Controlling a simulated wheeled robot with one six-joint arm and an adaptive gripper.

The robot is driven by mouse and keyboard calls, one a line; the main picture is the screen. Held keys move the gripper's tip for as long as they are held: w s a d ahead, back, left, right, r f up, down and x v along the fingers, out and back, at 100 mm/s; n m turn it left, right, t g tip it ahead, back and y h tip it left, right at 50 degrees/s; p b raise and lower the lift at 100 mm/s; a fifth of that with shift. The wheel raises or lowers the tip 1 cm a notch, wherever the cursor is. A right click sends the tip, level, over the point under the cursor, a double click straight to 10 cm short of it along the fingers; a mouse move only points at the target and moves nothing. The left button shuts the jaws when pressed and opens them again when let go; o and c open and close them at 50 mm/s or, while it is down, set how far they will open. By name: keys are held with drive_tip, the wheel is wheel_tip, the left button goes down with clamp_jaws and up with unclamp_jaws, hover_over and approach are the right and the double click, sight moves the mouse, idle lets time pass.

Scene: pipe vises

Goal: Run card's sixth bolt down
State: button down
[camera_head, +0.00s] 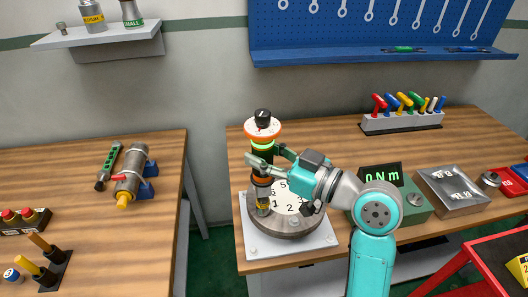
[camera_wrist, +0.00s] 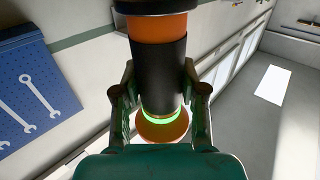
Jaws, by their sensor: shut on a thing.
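My gripper (camera_head: 262,163) is shut around the black body of a driver tool (camera_head: 263,129) with orange bands, a glowing green ring and a black knob on top. The tool stands upright, and its lower end is at the left part of a round grey flange (camera_head: 290,228). Whether its tip sits on a bolt there is hidden. A white numbered card (camera_head: 287,203) lies on the flange; 5, 1 and 2 can be read, other digits are partly covered by my gripper. In the wrist view the tool (camera_wrist: 160,65) fills the space between both fingers.
The flange is on a white plate (camera_head: 255,257) on the wooden bench. A green box with a display (camera_head: 380,173) reading 0 Nm stands to the right, beside a metal tray (camera_head: 452,202). Colored hex keys (camera_head: 402,120) stand behind. A gap separates the left bench (camera_head: 95,240).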

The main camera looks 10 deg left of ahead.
sight(272, 142)
drive_tip(key=shift+f, duration=0.7)
idle(1.1)
drive_tip(key=shift+r, duration=0.25)
idle(1.1)
drive_tip(key=shift+r, duration=2.4)
drive_tip(key=shift+d, duration=0.1)
